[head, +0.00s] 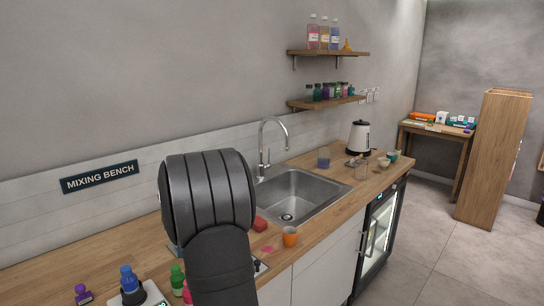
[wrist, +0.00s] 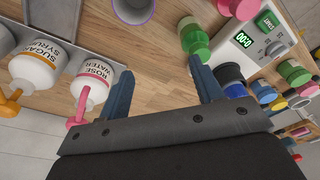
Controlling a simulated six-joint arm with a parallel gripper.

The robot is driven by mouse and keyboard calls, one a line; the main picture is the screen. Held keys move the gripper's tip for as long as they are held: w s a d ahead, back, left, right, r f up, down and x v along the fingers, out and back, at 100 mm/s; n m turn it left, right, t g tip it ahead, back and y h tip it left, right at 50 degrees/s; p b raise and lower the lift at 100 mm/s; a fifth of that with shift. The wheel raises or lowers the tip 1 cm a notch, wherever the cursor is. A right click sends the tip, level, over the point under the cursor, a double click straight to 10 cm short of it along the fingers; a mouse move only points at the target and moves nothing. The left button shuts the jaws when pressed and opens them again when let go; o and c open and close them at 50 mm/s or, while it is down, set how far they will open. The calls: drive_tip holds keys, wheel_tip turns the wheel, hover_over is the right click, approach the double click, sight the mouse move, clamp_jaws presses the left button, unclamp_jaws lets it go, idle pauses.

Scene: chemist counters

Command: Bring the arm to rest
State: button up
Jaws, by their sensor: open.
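My gripper (wrist: 162,86) is open in the wrist view, with its two blue-grey fingers apart and nothing between them. Bare wooden counter shows beyond the fingers. In the head view my dark arm stands up in front of the bench, and the gripper itself cannot be seen there. A white bottle marked rose water (wrist: 90,90) is just left of the left finger. A green-capped bottle (wrist: 194,38) and a dark round item (wrist: 229,76) are close to the right finger.
A sugar syrup bottle (wrist: 38,70) and a white scale (wrist: 255,45) flank the gripper. Small coloured bottles crowd the wrist view's right side.

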drive_tip(key=a+f, duration=0.1)
drive_tip(key=a, duration=0.1)
drive_tip(key=a+f, duration=0.2)
drive_tip(key=a, duration=0.1)
drive_tip(key=a+f, duration=0.2)
drive_tip(key=shift+a+f, duration=0.15)
drive_tip(key=shift+a, duration=0.05)
drive_tip(key=shift+f, duration=0.65)
drive_tip(key=shift+o, duration=0.4)
drive_tip(key=shift+d, duration=0.1)
drive_tip(key=o, duration=0.8)
drive_tip(key=s+r+m+h, duration=0.2)
drive_tip(key=s+r+m, duration=0.7)
drive_tip(key=s+r, duration=1)
drive_tip(key=f, duration=0.3)
drive_tip(key=s+f, duration=0.1)
drive_tip(key=f, duration=0.7)
drive_tip(key=shift+s+f, duration=0.2)
drive_tip(key=shift+s, duration=0.1)
drive_tip(key=shift+a, duration=0.2)
wheel_tip(320, 180, up, 10)
